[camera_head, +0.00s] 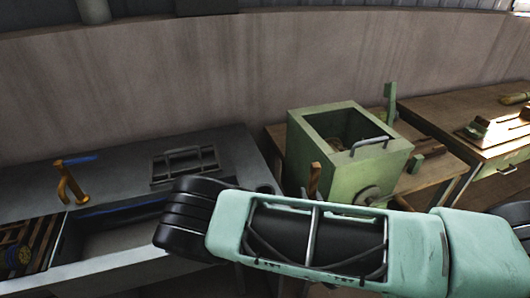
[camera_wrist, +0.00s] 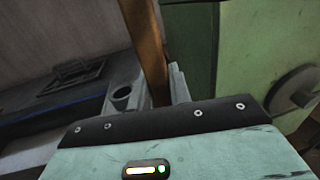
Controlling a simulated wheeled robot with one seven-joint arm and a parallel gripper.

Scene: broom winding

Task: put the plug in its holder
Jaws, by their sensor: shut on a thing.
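A brown wooden piece, which I take to be the plug (camera_wrist: 146,52), stands upright between the grey fingers of my gripper (camera_wrist: 160,92) in the wrist view. My gripper is shut on it. Its upper part also shows in the head view (camera_head: 314,180), beside the green box, and its lower end is hidden by my gripper.
The green open-topped box (camera_head: 340,150) with a handle and knob stands close on the right. The grey bench (camera_head: 130,160) at left bears a wire rack (camera_head: 184,165) and an orange hooked handle (camera_head: 68,184). A wooden workbench (camera_head: 440,118) stands far right.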

